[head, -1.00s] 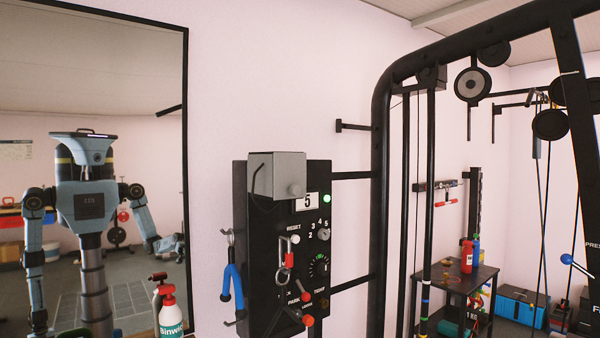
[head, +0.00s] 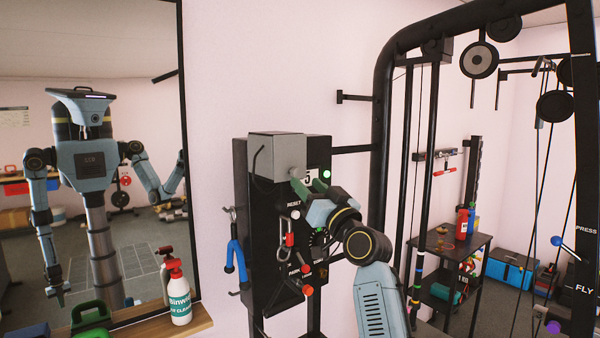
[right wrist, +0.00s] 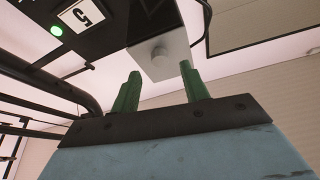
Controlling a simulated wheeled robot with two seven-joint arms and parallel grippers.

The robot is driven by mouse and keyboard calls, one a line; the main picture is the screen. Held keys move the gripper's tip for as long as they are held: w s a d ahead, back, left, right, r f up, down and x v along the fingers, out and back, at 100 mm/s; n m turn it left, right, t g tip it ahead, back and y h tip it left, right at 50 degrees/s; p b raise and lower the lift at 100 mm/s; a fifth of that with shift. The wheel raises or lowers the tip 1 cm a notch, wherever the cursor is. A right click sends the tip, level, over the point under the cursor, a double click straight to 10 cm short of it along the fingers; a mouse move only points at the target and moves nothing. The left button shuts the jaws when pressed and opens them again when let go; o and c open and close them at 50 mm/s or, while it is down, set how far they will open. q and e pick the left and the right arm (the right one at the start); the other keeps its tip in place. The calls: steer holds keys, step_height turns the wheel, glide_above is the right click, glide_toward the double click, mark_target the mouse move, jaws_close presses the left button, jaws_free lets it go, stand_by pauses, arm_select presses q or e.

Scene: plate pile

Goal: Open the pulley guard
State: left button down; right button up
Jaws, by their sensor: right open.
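The pulley guard appears to be the grey box-shaped cover (head: 275,158) at the top left of a black wall panel (head: 262,225). It looks closed and has a small round knob (head: 294,172) on its front. My right gripper (head: 298,184) is right at the knob in the head view, hiding part of the panel. In the right wrist view the gripper's green fingers (right wrist: 157,88) are apart, with the knob (right wrist: 159,55) just beyond the tips and roughly between them. The grey cover (right wrist: 150,68) is behind it. My left gripper shows only in the mirror.
A blue handle (head: 236,262) hangs left of the panel, and a carabiner (head: 288,238) hangs on its front. A black frame with pulleys (head: 478,61) stands at right. A spray bottle (head: 178,298) stands on a shelf below the mirror (head: 183,120).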

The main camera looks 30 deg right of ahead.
mark_target(298, 174)
steer(key=shift+p+x, duration=0.35)
steer(key=shift+x, duration=1.9)
jaws_close()
